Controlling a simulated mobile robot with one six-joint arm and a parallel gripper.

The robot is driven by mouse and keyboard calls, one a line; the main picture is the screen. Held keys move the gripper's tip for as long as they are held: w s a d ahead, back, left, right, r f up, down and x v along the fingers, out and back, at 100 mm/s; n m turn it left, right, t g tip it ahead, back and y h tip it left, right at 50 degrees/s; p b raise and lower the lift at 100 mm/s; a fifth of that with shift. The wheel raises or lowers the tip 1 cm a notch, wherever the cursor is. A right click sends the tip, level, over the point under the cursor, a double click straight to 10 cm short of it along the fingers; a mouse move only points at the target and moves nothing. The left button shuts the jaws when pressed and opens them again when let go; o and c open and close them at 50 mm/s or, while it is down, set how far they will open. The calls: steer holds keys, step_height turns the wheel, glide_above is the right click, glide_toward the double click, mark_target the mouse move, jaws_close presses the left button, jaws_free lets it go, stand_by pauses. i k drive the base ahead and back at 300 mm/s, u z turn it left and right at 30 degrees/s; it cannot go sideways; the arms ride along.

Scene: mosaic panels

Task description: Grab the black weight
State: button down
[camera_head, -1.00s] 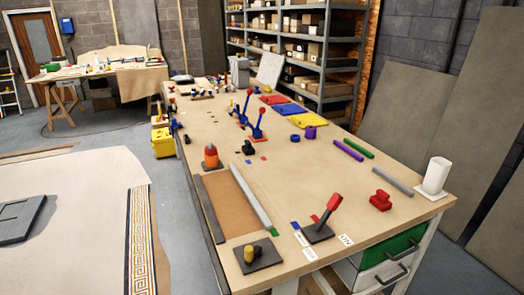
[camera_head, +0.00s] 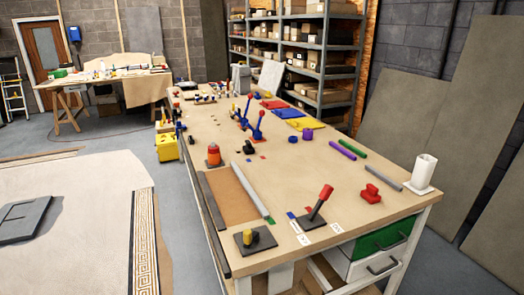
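A small black object (camera_head: 248,147), which looks like the black weight, sits on the long wooden workbench (camera_head: 310,170) near its middle. It is right of an orange and red object (camera_head: 213,155) on a dark base. It is small in the view, so its exact shape is hard to tell. My gripper is not in view, and nothing is seen touching the black object.
A red-handled lever (camera_head: 320,201), a red block (camera_head: 371,193) and a white cup (camera_head: 424,170) stand near the bench's near edge. Blue levers (camera_head: 258,127) rise behind the black object. A yellow bin (camera_head: 167,147) stands left of the bench. Floor on the left holds a pale mosaic panel (camera_head: 80,205).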

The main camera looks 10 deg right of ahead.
mark_target(248, 148)
steer(key=z, duration=0.7)
steer(key=k, duration=0.2)
steer(key=u, duration=2.45)
steer(key=i, duration=2.4)
steer(key=z, duration=0.05)
